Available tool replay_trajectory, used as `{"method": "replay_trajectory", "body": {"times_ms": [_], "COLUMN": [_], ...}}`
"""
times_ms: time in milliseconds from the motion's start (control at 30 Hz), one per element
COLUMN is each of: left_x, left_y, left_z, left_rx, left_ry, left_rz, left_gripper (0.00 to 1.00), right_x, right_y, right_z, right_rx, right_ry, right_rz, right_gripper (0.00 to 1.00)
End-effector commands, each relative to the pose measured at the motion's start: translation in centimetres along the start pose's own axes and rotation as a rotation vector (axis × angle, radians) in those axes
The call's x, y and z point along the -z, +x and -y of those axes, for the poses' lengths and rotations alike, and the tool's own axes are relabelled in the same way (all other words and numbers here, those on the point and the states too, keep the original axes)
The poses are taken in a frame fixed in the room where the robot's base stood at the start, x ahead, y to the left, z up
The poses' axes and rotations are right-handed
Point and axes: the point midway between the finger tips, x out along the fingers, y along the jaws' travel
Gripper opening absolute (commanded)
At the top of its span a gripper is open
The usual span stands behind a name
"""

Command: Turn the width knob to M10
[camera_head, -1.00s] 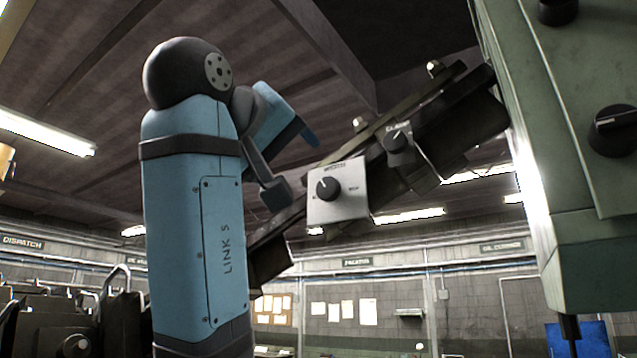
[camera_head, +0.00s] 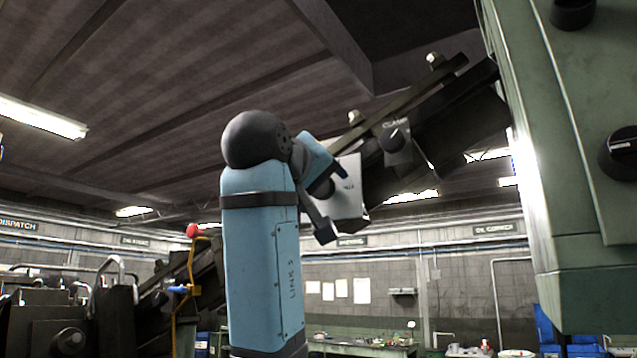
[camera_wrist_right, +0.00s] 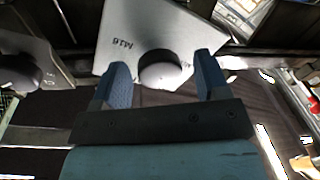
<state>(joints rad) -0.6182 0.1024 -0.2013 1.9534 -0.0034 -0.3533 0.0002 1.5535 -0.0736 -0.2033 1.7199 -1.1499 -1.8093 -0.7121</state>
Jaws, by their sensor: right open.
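The width knob is a round black knob (camera_wrist_right: 160,71) on a light metal plate (camera_wrist_right: 134,28), with "M16" readable on the plate in the wrist view. Its pointer setting cannot be read clearly. In the head view the plate (camera_head: 350,192) is partly covered by my right gripper (camera_head: 322,187). In the wrist view my right gripper (camera_wrist_right: 160,62) is open, with one blue finger on each side of the knob. Gaps show between the fingers and the knob, so it is not gripped. My left gripper is out of view.
Another dark knob on a plate marked "CLAMP" (camera_head: 393,140) sits up and right on the same slanted dark rail. A large green machine housing (camera_head: 560,180) stands close on the right. A red-topped post (camera_head: 192,231) stands at lower left.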

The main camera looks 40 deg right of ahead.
Motion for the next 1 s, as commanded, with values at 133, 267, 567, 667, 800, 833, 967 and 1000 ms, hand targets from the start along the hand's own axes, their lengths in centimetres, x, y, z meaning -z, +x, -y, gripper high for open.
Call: {"method": "replay_trajectory", "body": {"times_ms": [133,267,567,667,800,833,967,1000], "left_x": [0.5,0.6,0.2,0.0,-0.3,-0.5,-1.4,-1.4], "left_y": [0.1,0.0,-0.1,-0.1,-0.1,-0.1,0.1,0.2], "left_z": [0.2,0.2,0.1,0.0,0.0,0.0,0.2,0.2], "left_rx": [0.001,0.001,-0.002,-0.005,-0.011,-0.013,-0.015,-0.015], "left_ry": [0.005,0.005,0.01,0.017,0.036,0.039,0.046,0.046], "left_rz": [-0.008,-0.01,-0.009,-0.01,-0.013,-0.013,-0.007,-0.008], "left_gripper": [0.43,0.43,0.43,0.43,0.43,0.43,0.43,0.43], "right_x": [0.0,0.0,-0.1,-0.1,-0.1,-0.2,-0.2,-0.2], "right_y": [0.0,0.0,-0.1,-0.1,-0.1,-0.1,-0.1,-0.1], "right_z": [0.0,0.0,0.1,0.1,0.1,0.2,0.2,0.2], "right_rx": [0.0,0.0,0.004,0.008,0.015,0.016,0.025,0.028], "right_ry": [0.0,0.0,-0.035,-0.077,-0.166,-0.19,-0.304,-0.342], "right_rz": [0.0,0.0,0.004,0.008,0.017,0.019,0.03,0.034], "right_gripper": [0.38,0.2,0.2,0.2,0.2,0.2,0.2,0.2]}}
